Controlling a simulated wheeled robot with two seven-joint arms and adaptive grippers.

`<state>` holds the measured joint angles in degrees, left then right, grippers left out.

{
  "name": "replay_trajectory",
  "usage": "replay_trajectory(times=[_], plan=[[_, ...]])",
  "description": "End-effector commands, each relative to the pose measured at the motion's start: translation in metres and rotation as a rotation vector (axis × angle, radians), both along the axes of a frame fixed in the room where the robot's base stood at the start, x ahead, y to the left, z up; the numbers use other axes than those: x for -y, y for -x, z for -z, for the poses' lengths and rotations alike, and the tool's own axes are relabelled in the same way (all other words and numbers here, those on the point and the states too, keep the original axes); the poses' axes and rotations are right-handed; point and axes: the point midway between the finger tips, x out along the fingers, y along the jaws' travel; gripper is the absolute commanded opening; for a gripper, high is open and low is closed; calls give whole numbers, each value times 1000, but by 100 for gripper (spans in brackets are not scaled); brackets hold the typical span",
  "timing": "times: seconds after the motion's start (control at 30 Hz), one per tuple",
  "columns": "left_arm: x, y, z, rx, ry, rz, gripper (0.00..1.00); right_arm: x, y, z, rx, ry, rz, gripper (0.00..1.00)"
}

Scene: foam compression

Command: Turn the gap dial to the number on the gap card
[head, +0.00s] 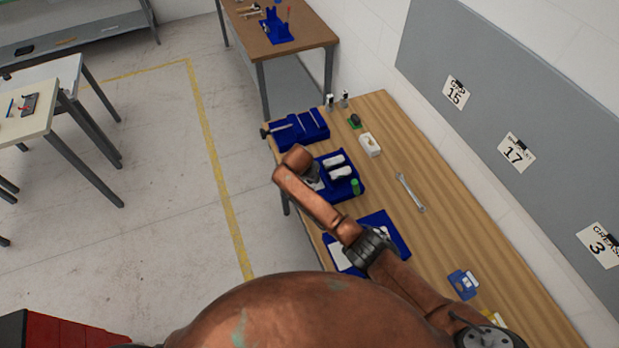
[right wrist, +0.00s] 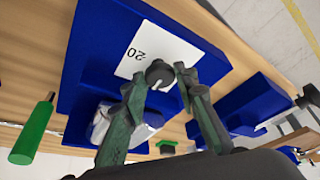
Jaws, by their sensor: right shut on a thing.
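The gap card (head: 455,92) hangs on the grey wall board and reads 15. The gap dial (right wrist: 158,72) is a dark round knob with a white mark, beside a white plate (right wrist: 152,52) printed with 20, on a blue fixture (right wrist: 82,60). My right gripper (right wrist: 162,78) is shut on the dial, one finger on each side. In the head view the blue fixture (head: 352,193) is partly behind my right arm, and the dial cannot be made out there. My left gripper is not in view.
Other cards on the board read 17 (head: 516,153) and 3 (head: 601,246). A second blue fixture (head: 298,130) stands farther back on the wooden bench. A wrench (head: 410,192) and a white box (head: 370,145) lie to the right. A green-handled tool (right wrist: 32,135) is near the fixture.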

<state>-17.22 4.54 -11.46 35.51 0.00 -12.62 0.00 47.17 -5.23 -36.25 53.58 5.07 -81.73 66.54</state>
Motion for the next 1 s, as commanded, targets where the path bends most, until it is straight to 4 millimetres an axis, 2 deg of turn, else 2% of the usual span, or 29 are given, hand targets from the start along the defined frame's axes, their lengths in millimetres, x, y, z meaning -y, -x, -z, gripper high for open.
replay_trajectory(times=[0.57,0.6,0.83,1.0], plan=[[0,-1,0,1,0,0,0,0,3,4,-10,-2,36,3],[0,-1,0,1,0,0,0,0,3,4,-10,-2,35,28],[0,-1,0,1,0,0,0,0,1,2,-6,-1,35,44],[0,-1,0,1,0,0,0,0,1,1,-3,-1,35,44]])
